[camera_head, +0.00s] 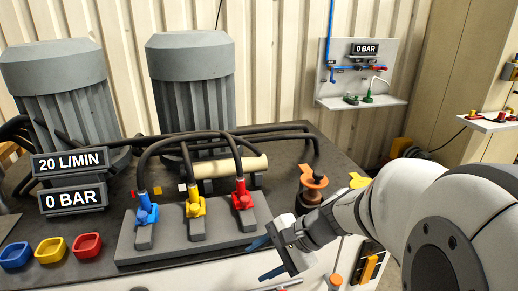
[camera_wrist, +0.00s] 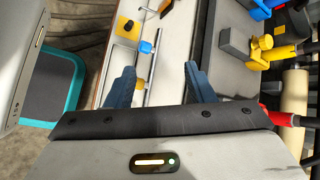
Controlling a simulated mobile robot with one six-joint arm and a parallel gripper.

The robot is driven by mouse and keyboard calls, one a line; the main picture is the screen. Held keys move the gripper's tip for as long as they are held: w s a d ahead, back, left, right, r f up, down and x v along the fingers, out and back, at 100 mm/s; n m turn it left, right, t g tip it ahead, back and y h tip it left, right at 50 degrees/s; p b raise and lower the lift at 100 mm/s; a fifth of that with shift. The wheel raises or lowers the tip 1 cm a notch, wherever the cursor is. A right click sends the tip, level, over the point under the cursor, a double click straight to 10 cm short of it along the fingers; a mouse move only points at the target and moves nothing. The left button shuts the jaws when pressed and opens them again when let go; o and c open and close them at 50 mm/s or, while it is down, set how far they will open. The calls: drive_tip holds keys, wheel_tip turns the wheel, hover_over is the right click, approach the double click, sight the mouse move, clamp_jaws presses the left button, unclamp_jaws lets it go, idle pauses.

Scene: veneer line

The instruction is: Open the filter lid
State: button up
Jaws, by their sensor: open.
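My gripper (camera_head: 266,257) is at the front edge of the bench in the head view, its blue fingers apart and empty. In the wrist view my gripper (camera_wrist: 159,68) is also open, with a metal rail holding a blue piece (camera_wrist: 147,47) beyond and between the fingers. An orange fitting (camera_head: 313,181) with a dark knob stands on the bench, just beyond and right of my wrist in the head view. I cannot tell whether it is the filter lid; no lid is plainly recognisable. A cream cylinder (camera_head: 230,166) lies behind the valves.
Blue (camera_head: 147,209), yellow (camera_head: 195,204) and red (camera_head: 242,194) hose valves stand on a grey block left of my gripper. Black hoses arch over the bench. Two grey motors (camera_head: 193,85) stand behind. Colored trays (camera_head: 50,249) and displays reading 20 L/MIN and 0 BAR are left.

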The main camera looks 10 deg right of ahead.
drive_tip(key=w+d+r+m+t+y, duration=0.2)
drive_tip(key=w+d+r+m+t, duration=0.1)
drive_tip(key=w+d+m+t, duration=0.25)
drive_tip(key=m+t+h+p, duration=0.2)
drive_tip(key=m+t+h, duration=0.55)
drive_tip(key=m, duration=0.75)
approach(322, 176)
drive_tip(key=w+f+t+y, duration=0.1)
drive_tip(key=w+f+t, duration=0.1)
drive_tip(key=w, duration=0.2)
drive_tip(key=shift+w+a+r+m, duration=0.15)
drive_tip(key=shift+a+m, duration=0.1)
drive_tip(key=p+x, duration=0.1)
drive_tip(key=x, duration=0.6)
drive_tip(key=shift+a, duration=0.1)
clamp_jaws()
